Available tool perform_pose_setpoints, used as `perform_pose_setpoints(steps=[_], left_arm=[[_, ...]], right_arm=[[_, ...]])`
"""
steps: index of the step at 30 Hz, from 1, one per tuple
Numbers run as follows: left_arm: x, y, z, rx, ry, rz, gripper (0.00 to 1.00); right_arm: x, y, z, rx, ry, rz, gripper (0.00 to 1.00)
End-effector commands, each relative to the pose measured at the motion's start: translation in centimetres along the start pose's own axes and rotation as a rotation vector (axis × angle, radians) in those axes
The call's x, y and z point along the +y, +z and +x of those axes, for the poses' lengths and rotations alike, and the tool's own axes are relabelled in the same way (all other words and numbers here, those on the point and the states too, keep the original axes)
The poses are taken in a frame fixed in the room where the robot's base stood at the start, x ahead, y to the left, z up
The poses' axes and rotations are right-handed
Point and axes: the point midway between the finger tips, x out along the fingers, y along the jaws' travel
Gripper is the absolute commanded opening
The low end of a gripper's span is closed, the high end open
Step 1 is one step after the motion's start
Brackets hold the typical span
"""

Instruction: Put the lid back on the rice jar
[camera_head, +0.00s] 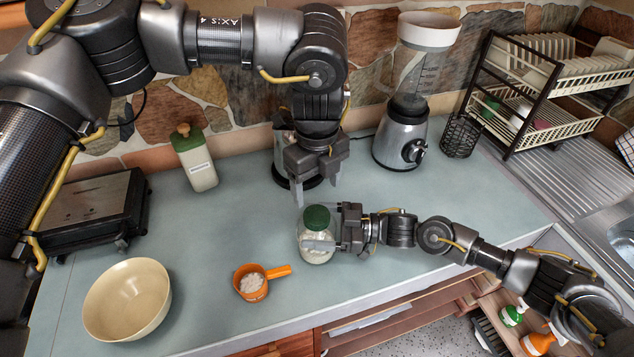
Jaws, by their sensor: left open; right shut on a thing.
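The rice jar (318,257) is a clear glass jar with pale contents, upright on the counter. Its green lid (317,216) sits on the jar's mouth and looks about level; I cannot tell whether it is fully seated. My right gripper (320,242) comes in from the right and is shut on the jar's body, one finger showing across its front. My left gripper (317,190) points down just above and behind the lid, open, with its fingers apart and nothing between them. The jar's far side is hidden.
An orange cup (252,293) of white grains and a cream bowl (127,300) stand at front left. A green-topped bottle (195,160), a black grill (92,212), a blender (402,135) and a dish rack (510,90) line the back. The counter (225,230) left of the jar is clear.

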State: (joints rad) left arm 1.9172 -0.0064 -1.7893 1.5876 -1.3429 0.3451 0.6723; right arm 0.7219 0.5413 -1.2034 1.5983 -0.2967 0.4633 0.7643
Motion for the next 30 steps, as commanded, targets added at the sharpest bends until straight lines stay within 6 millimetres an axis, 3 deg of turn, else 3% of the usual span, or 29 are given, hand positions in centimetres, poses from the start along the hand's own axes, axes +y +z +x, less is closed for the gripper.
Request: perform_pose_setpoints(steps=[16, 30], left_arm=[[0.0, 0.1, 0.4, -0.002, 0.0, -0.06, 0.7], [0.0, 0.1, 6.5, -0.002, 0.001, -0.059, 0.7]], right_arm=[[0.1, 0.1, -0.1, -0.002, 0.002, 0.001, 0.18], [0.1, 0.1, -0.1, -0.002, 0.002, 0.001, 0.18]])
